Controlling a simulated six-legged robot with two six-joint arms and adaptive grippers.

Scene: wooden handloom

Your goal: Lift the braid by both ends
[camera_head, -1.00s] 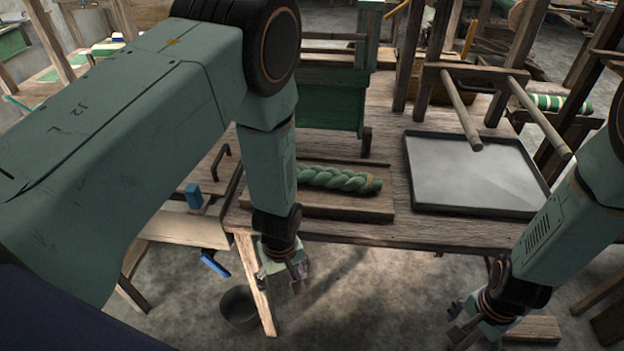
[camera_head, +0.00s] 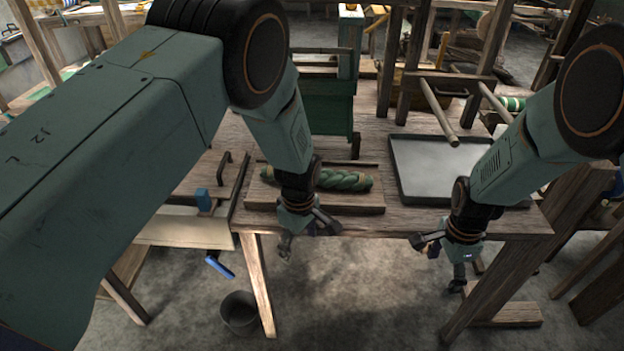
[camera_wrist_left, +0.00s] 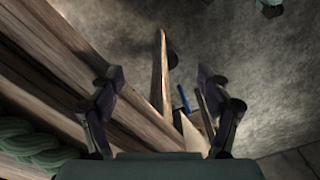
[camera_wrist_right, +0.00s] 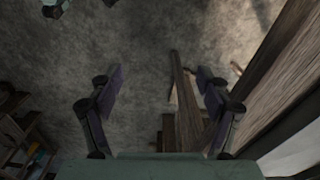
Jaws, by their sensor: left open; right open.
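The green braid (camera_head: 345,180) lies on a wooden board (camera_head: 350,201) on the table, partly hidden behind my left arm. Part of the braid also shows at the lower left of the left wrist view (camera_wrist_left: 28,143). My left gripper (camera_head: 305,248) is open and empty, just in front of the table's front edge near the braid's left part. My right gripper (camera_head: 440,262) is open and empty, in front of the table edge, right of the braid and apart from it. In the right wrist view the open fingers (camera_wrist_right: 160,90) have only floor and table legs beyond them.
A grey tray (camera_head: 432,170) lies on the table right of the braid. A green box-like frame (camera_head: 322,108) stands behind the braid. A blue-handled tool (camera_head: 220,266) and a dark bucket (camera_head: 239,312) are at the lower left. Wooden posts (camera_head: 392,60) rise behind.

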